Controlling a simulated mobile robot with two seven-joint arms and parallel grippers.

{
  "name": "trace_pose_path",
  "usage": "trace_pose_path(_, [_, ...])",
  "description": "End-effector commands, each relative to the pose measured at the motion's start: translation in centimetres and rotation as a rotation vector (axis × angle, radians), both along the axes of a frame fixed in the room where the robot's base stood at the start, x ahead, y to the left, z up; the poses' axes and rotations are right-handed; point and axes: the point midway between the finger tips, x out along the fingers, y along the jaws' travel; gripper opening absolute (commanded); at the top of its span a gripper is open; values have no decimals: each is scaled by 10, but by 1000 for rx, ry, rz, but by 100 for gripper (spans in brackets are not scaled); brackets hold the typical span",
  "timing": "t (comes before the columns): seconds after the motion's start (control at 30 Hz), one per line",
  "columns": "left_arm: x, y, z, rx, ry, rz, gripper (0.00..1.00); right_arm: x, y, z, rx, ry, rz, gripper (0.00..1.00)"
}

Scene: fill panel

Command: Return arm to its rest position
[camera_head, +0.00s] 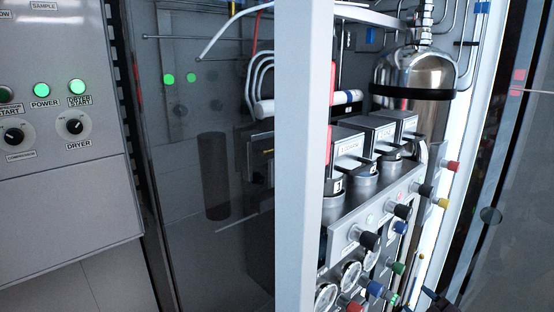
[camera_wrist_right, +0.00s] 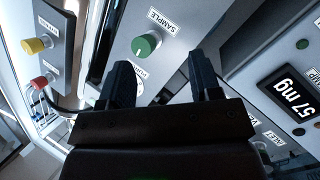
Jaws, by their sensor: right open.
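My right gripper (camera_wrist_right: 163,66) shows in the right wrist view with its two dark fingers spread apart and nothing between them. A green knob (camera_wrist_right: 146,45) beside a SAMPLE label lies just beyond the fingertips, apart from them as far as I can tell. My left gripper is in neither view.
The panel carries several coloured knobs, including a red one (camera_head: 453,166) and a yellow one (camera_head: 441,203), and round gauges (camera_head: 326,296). A metal cylinder (camera_head: 415,72) stands behind. A white post (camera_head: 301,150) is left of the panel.

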Motion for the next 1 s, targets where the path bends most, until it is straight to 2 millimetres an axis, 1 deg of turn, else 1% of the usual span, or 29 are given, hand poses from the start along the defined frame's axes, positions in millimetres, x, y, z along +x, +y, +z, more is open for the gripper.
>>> trace_pose_path(0.03, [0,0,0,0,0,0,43,-21,16,-16,48,52,-41,58])
trace_pose_path(0.07, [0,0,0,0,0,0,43,-32,23,-23,70,80,-64,58])
trace_pose_path(0.1, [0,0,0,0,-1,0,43,-47,31,-33,100,120,-96,58])
trace_pose_path(0.17, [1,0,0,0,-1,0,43,-70,42,-45,146,178,-140,58])
trace_pose_path(0.3, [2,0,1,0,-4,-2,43,-126,62,-69,255,303,-233,58])
trace_pose_path(0.43, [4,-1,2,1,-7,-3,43,-177,75,-85,358,395,-316,58])
trace_pose_path(0.5, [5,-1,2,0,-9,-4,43,-203,79,-91,411,428,-357,58])
trace_pose_path(0.6, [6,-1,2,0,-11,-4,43,-237,82,-102,466,466,-413,58])
trace_pose_path(0.7, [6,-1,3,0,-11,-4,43,-265,83,-116,496,511,-460,58])
trace_pose_path(0.8, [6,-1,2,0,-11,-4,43,-284,84,-126,507,544,-488,58])
trace_pose_path(0.9, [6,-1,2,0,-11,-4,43,-293,83,-131,506,558,-498,58])
trace_pose_path(1.0, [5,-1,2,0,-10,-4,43,-296,82,-132,504,562,-499,58])
